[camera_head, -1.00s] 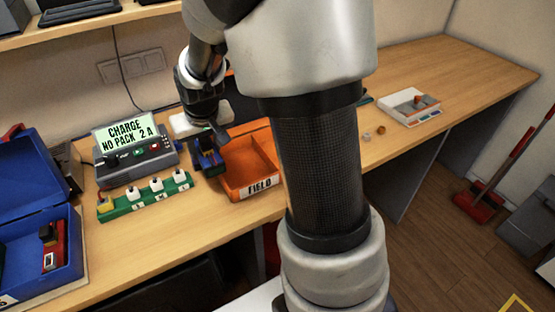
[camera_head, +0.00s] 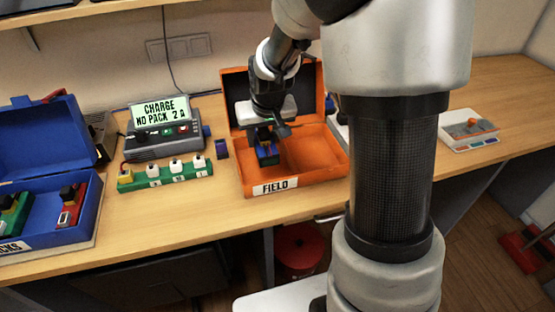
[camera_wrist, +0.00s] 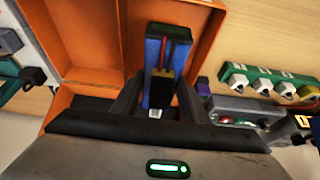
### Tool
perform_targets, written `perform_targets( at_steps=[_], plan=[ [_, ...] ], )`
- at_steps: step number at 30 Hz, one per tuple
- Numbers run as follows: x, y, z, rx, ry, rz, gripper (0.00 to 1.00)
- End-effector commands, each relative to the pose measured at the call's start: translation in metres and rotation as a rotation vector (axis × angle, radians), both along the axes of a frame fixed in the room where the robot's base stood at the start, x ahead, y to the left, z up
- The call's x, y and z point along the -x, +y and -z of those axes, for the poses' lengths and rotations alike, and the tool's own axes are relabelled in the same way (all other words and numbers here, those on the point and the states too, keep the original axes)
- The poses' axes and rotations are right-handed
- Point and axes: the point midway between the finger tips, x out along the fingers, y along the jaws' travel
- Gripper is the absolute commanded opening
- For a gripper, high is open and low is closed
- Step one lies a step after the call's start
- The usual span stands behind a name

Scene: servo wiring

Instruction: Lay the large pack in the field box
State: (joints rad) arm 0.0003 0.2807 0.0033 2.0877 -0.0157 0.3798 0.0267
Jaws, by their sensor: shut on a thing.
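A blue pack (camera_head: 267,158) with a yellow connector hangs below my gripper (camera_head: 266,141). In the wrist view the pack (camera_wrist: 152,58) sits between the two dark fingers (camera_wrist: 153,100), with red and black leads and the yellow connector towards me. My gripper is shut on it. The orange field box (camera_head: 315,178) stands open on the bench, its lid raised at the back. The pack is over the left part of the box; I cannot tell whether it touches the floor. The box also fills the left of the wrist view (camera_wrist: 88,35).
A charger (camera_head: 165,135) reading "NO PACK" and a green connector strip (camera_head: 165,175) stand left of the box. A small purple item (camera_head: 222,149) lies between. A blue case (camera_head: 60,240) with red and green packs is far left. A white device (camera_head: 468,130) is at right.

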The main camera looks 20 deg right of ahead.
Motion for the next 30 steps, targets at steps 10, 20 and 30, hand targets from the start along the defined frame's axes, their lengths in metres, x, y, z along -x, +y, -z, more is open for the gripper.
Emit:
perform_targets(
  at_steps=[10,20,30],
  plan=[
    [-0.001,0.000,0.040,0.000,-0.003,0.000,0.00],
    [-0.001,0.000,0.074,0.000,-0.002,0.000,0.00],
    [-0.001,0.000,0.078,0.000,-0.004,0.000,0.00]
  ],
)
